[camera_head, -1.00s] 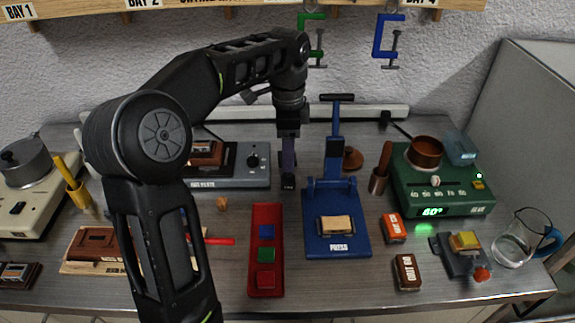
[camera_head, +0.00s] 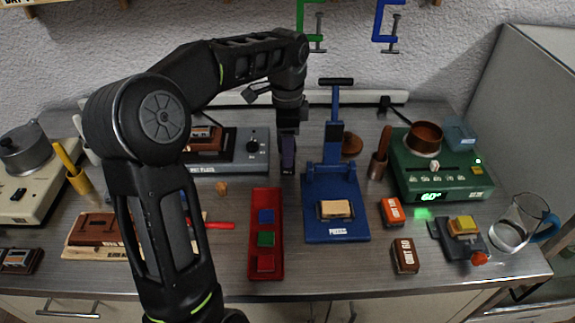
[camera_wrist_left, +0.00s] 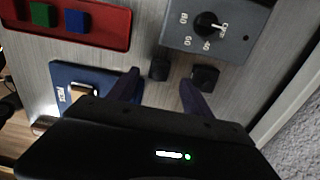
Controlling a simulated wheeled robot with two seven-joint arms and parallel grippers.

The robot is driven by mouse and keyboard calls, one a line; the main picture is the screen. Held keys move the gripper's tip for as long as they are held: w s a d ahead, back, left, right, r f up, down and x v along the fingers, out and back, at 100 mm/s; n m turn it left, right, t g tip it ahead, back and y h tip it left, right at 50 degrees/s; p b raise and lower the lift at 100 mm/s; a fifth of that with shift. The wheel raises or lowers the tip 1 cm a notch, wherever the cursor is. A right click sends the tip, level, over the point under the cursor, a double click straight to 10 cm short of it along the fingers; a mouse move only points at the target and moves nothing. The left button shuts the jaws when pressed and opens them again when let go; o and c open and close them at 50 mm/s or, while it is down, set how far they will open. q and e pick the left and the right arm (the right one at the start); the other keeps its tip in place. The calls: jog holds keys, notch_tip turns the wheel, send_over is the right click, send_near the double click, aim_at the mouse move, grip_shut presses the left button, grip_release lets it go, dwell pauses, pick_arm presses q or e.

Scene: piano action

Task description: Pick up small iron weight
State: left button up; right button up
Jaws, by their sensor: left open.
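Two dark blocks stand on the grey bench in the left wrist view. The smaller one (camera_wrist_left: 160,69), which looks like the small iron weight, sits just beyond and between my fingertips. The larger one (camera_wrist_left: 206,77) is beside it, partly behind the right-hand finger. My left gripper (camera_wrist_left: 160,82) is open, with a finger on either side of the line to the smaller block. In the head view my left gripper (camera_head: 288,166) points down between the hot plate and the blue press, and the blocks cannot be made out there. My right gripper is not in view.
The grey hot plate (camera_head: 228,164) is just left of the gripper and the blue press (camera_head: 350,190) just right. A red tray (camera_head: 266,192) with coloured blocks lies in front. A green heater (camera_head: 460,188) stands at the right.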

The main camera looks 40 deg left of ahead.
pick_arm(q)
notch_tip(320, 180, down, 5)
jog(key=shift+r, duration=0.2)
jog(key=shift+c, duration=0.5)
grip_shut()
dwell(0.5)
